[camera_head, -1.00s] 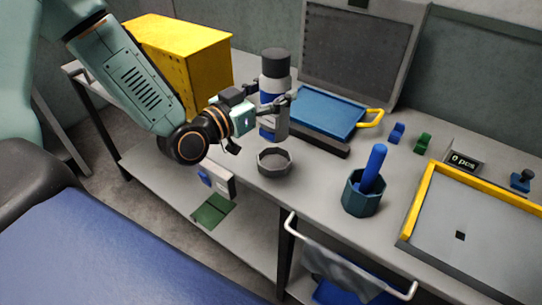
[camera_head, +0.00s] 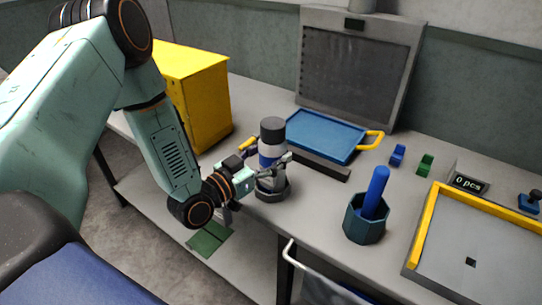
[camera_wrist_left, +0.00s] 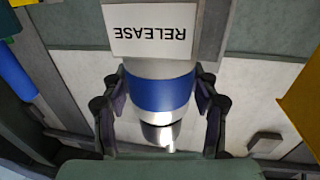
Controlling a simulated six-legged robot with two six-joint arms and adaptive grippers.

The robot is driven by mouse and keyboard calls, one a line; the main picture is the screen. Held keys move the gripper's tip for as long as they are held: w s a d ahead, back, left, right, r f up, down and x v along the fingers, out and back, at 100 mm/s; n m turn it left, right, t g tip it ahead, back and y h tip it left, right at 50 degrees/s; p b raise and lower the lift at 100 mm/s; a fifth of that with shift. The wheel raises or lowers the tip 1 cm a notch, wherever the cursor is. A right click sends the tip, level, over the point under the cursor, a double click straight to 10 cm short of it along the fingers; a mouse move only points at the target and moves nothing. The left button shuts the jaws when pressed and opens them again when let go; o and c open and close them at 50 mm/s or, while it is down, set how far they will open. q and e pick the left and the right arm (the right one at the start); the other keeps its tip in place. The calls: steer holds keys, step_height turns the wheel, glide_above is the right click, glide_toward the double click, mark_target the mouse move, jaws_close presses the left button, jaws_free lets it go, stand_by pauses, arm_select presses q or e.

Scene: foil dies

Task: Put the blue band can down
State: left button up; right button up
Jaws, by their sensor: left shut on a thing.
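The blue band can (camera_head: 271,150), pale grey with a dark cap and a blue band, is upright in my left gripper (camera_head: 275,167). The fingers close around it from both sides. Its lower end is over or inside the grey ring-shaped holder (camera_head: 272,195); I cannot tell whether it touches the bottom. In the left wrist view the can's blue band (camera_wrist_left: 160,93) shows between the two fingers. My right gripper is not in view.
A RELEASE sign (camera_wrist_left: 152,30) shows upside down in the wrist view. A yellow box (camera_head: 195,95) is at left, a blue tray (camera_head: 322,135) behind, a dark cup (camera_head: 364,220) with a blue handle at right, and a yellow-edged tray (camera_head: 470,235) farther right. The bench's front edge is close.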

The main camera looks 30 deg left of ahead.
arm_select(q)
steer(key=shift+d+r, duration=0.1)
steer(key=shift+s+a+r, duration=0.1)
steer(key=shift+s+a, duration=0.1)
steer(key=shift+a+f, duration=0.1)
steer(key=shift+f, duration=0.1)
steer(key=o, duration=1.2)
steer(key=shift+w+f, duration=0.1)
steer(key=shift+f, duration=0.05)
steer(key=o, duration=0.4)
steer(key=shift+d, duration=0.25)
steer(key=shift+a, duration=0.15)
steer(key=shift+a+r, duration=0.1)
steer(key=shift+r, duration=0.1)
